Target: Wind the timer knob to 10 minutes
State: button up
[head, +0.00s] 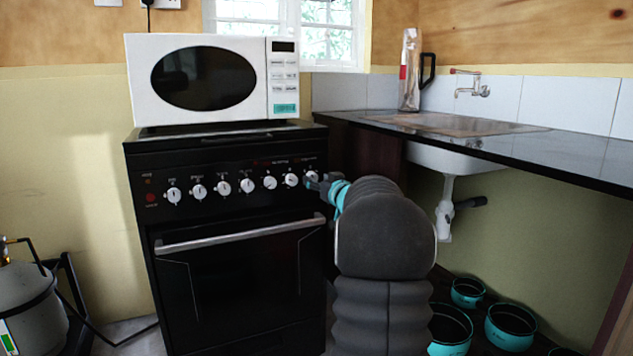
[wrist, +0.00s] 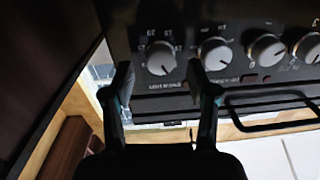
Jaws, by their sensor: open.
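A black cooker has a row of several white knobs on its front panel. The rightmost knob (head: 311,177) is partly covered by my gripper (head: 320,184) in the head view. In the wrist view, which looks turned over, this end knob (wrist: 160,58) lies between the two dark fingertips of my gripper (wrist: 160,78). The fingers are spread, one on each side, with a visible gap to the knob. The knob has a dark pointer line. The printed marks around it are too blurred to read, so I cannot tell its setting or confirm it is the timer.
A neighbouring knob (wrist: 214,53) sits close beside the right finger in the wrist view. The oven handle (head: 240,234) runs below the panel. A white microwave (head: 210,78) stands on the cooker. The counter (head: 560,150) with the sink is to the right, with teal pots (head: 510,325) beneath.

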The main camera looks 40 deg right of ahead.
jog(key=shift+w+d, duration=0.1)
jog(key=shift+w, duration=0.5)
grip_shut()
jog(key=shift+n, duration=0.4)
jog(key=n, duration=0.5)
jog(key=shift+n, duration=0.3)
jog(key=n+b, duration=0.1)
jog(key=n, duration=0.3)
jog(key=shift+n+h+b, duration=0.3)
jog(key=shift+n+b, duration=0.25)
jog(key=shift+n, duration=0.95)
